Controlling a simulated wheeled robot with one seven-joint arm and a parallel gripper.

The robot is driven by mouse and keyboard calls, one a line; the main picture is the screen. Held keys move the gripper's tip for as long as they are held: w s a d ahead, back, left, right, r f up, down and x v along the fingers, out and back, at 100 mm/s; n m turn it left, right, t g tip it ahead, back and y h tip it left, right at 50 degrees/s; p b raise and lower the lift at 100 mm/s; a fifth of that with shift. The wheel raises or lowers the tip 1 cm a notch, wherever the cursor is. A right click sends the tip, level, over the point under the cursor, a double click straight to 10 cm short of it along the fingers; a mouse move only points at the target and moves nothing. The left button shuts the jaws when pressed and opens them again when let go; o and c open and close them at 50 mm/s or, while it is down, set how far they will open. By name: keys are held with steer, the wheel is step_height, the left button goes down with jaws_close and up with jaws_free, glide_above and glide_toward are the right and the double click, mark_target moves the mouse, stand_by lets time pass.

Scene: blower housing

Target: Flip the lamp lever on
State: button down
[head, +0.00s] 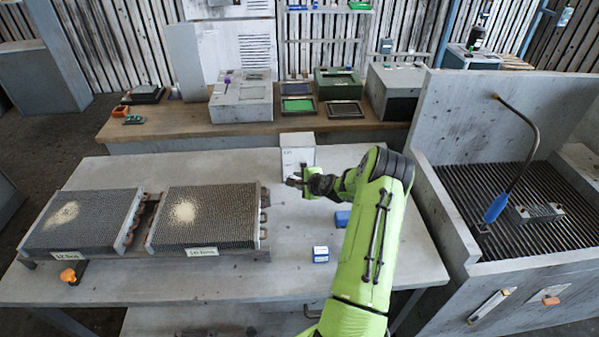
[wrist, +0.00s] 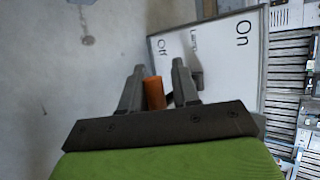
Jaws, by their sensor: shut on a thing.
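The lamp box (head: 298,152) is a small white-fronted box at the back edge of the grey table. Its panel (wrist: 222,50) fills the upper right of the wrist view, with "On", "Lamp" and "Off" printed on it. The lever's orange handle (wrist: 153,92) lies on the "Off" side of the panel. My gripper (wrist: 157,80) is shut on this handle, with one finger on each side. The lever's dark arm (wrist: 196,82) is partly hidden behind the right finger. In the head view my gripper (head: 292,182) is in front of the box and the handle is hard to make out.
Two finned cores (head: 85,220) (head: 205,215) stand on the left of the table. A small blue-and-white box (head: 320,254) and a blue block (head: 342,218) lie near my arm. A grated booth (head: 500,200) with a blue-tipped hose stands at the right.

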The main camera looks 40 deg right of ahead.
steer(key=r+g+y+p, duration=0.1)
steer(key=g, duration=0.1)
steer(key=r+m+g+y+p, duration=0.1)
steer(key=g, duration=0.1)
steer(key=d+r+g+y+p, duration=0.1)
steer(key=shift+w+d+r+m+g+y+p, duration=0.1)
steer(key=shift+r+m+g+y+p, duration=0.2)
steer(key=shift+r+m+g, duration=0.1)
steer(key=shift+d+r, duration=0.1)
steer(key=shift+r, duration=0.05)
stand_by(0.4)
steer(key=c, duration=1.1)
jaws_free()
steer(key=shift+w, duration=0.1)
steer(key=o, duration=0.4)
steer(key=shift+d, duration=0.2)
steer(key=shift+a, duration=0.1)
steer(key=shift+a, duration=0.1)
